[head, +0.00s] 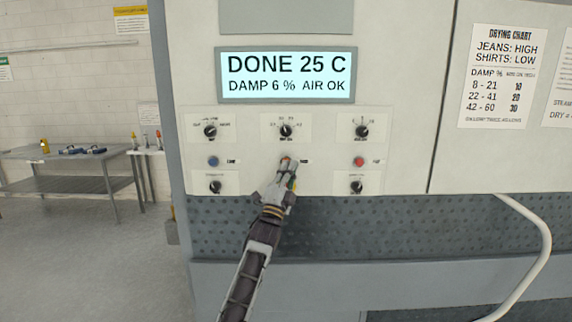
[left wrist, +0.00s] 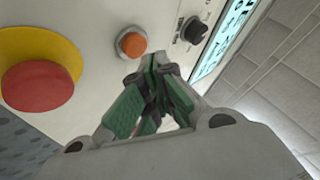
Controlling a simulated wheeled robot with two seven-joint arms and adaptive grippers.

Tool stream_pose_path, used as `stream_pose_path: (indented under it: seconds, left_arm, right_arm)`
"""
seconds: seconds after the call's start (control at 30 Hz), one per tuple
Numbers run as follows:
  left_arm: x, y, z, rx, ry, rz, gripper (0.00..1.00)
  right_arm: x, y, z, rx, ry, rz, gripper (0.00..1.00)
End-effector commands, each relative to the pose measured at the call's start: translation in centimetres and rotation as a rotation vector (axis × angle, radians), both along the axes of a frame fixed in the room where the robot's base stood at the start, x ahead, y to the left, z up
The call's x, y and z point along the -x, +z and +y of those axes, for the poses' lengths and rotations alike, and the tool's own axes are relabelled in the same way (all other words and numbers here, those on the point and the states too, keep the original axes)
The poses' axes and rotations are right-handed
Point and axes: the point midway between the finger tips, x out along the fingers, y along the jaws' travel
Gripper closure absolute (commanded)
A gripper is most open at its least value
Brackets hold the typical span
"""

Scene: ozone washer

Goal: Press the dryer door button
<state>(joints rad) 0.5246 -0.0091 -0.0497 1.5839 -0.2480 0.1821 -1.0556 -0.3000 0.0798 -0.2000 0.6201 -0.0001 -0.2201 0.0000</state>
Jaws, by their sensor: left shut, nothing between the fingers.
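The dryer's control panel (head: 400,165) fills the middle of the head view. It has a blue button (head: 213,161) at left, a red button (head: 359,161) at right, and a button spot in the middle mostly covered by my gripper. The small labels are too blurred to read surely. My left gripper (head: 287,163) is shut and empty, its fingertips at the middle column of the panel. In the left wrist view, an orange button (left wrist: 132,42) shows just beyond the green-padded fingertips. I cannot tell whether they touch it. My right gripper is out of view.
Several black knobs, one at the top right (head: 361,131), surround the buttons. A large red mushroom button (left wrist: 38,84) on yellow lies left of my fingers in the left wrist view. The display (head: 287,75) reads "DONE 25 C, DAMP 6 %, AIR OK". A curved handle (head: 543,240) stands at right.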

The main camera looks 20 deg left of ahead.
Motion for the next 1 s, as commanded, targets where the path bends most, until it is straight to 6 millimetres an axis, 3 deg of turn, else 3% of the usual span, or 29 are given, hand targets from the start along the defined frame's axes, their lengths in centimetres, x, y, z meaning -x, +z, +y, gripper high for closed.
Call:
stream_pose_path:
  seconds: [1.0]
  left_arm:
    - [-0.91, 0.02, 0.29, 0.000, 0.000, 0.000, 1.00]
  right_arm:
    - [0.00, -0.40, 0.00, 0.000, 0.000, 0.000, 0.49]
